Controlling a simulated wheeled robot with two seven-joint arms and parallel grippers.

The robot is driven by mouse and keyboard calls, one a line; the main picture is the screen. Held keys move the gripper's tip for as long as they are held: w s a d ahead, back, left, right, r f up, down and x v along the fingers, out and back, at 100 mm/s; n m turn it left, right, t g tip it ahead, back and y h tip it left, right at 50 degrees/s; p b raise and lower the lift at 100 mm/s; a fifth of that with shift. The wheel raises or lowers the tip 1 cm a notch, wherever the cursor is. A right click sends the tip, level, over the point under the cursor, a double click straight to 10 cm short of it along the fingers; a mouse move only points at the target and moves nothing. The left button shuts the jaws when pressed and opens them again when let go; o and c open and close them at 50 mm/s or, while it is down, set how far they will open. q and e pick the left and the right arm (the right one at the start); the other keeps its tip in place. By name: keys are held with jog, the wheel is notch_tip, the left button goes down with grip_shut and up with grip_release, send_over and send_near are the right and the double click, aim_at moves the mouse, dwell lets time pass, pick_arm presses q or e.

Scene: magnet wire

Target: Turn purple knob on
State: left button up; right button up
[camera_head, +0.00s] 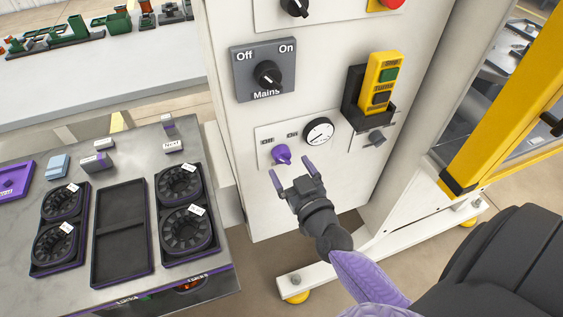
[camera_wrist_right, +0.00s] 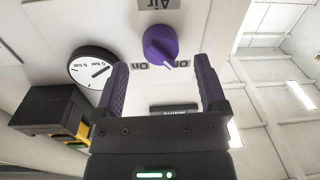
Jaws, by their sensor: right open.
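The purple knob (camera_head: 281,154) sits on a white panel on the cabinet front, left of a round gauge (camera_head: 318,132). In the right wrist view the purple knob (camera_wrist_right: 160,44) is upside down, under an Air label, with On and Off markings partly hidden. My right gripper (camera_head: 292,170) is just below and in front of the knob, with its two purple fingers apart. In the right wrist view the fingers (camera_wrist_right: 160,82) point toward the knob, which lies beyond their tips and between their lines. The gripper looks empty. My left gripper is not in view.
A Mains switch (camera_head: 267,75) is above the knob. A table (camera_head: 20,290) with black trays stands left. A yellow post (camera_head: 500,100) is at right.

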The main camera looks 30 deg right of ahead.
aim_at(286, 162)
jog(key=shift+w+d, duration=0.2)
jog(key=shift+w, duration=1.3)
grip_shut()
